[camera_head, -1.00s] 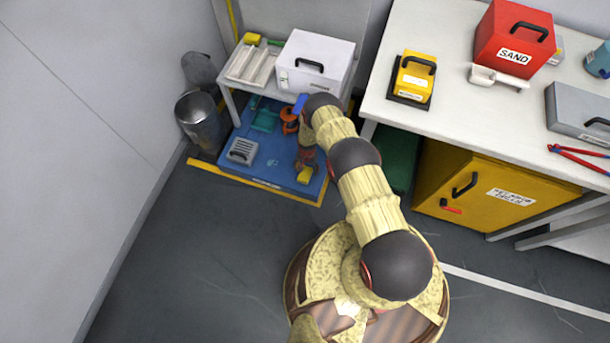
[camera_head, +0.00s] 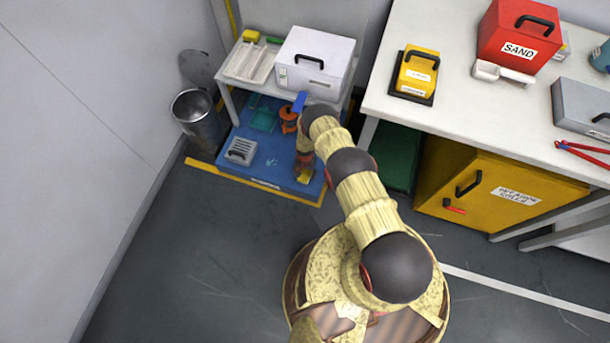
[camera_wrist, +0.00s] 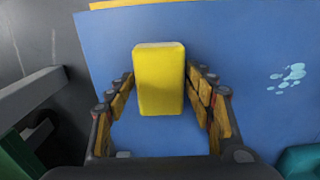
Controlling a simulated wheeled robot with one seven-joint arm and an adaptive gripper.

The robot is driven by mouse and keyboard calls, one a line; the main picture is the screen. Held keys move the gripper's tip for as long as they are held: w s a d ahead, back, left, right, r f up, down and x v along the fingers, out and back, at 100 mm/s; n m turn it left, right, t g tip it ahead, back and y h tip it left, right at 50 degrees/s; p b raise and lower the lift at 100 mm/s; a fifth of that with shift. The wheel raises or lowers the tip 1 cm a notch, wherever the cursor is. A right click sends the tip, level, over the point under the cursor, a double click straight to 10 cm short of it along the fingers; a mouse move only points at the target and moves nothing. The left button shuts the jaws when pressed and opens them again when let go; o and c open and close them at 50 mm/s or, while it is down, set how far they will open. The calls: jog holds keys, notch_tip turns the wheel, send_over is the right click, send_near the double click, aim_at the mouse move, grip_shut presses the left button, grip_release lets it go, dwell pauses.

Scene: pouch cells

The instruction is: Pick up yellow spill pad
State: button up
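The yellow spill pad (camera_wrist: 160,80), a small block, lies on the blue mat (camera_wrist: 105,50). In the head view the pad (camera_head: 304,177) shows only in part, at the mat's front right, beneath my gripper. My gripper (camera_wrist: 160,78) is over the pad in the wrist view, one finger on each side. The fingers look open, with a narrow strip of blue between each of them and the pad. I cannot tell how high the fingertips are above the mat. My arm hides part of the gripper in the head view.
Pale blue droplets (camera_wrist: 288,76) lie on the mat. A grey vented box (camera_head: 241,151), a teal tray (camera_head: 263,119) and an orange item (camera_head: 289,119) stand nearby. A shelf with a white case (camera_head: 315,62) overhangs the back. A metal bin (camera_head: 196,117) stands left.

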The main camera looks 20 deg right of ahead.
aim_at(305, 173)
jog(key=c, duration=0.6)
jog(key=shift+c, duration=0.2)
jog(key=shift+r, duration=0.45)
notch_tip(305, 173, up, 3)
jog(key=shift+f+p, duration=0.2)
jog(key=shift+p, duration=0.6)
jog(key=s+r+p, duration=0.2)
jog(key=s+a+r+p, duration=0.1)
jog(key=s+r, duration=0.1)
jog(key=r, duration=0.1)
jog(key=shift+s+a+r+p, duration=0.15)
jog(key=shift+r+p, duration=0.2)
jog(key=s+a+r+p, duration=0.2)
jog(key=s+r+p, duration=0.1)
jog(key=s, duration=0.6)
jog(key=shift+a+r, duration=0.35)
jog(key=shift+r, duration=0.05)
jog(key=shift+s, duration=0.1)
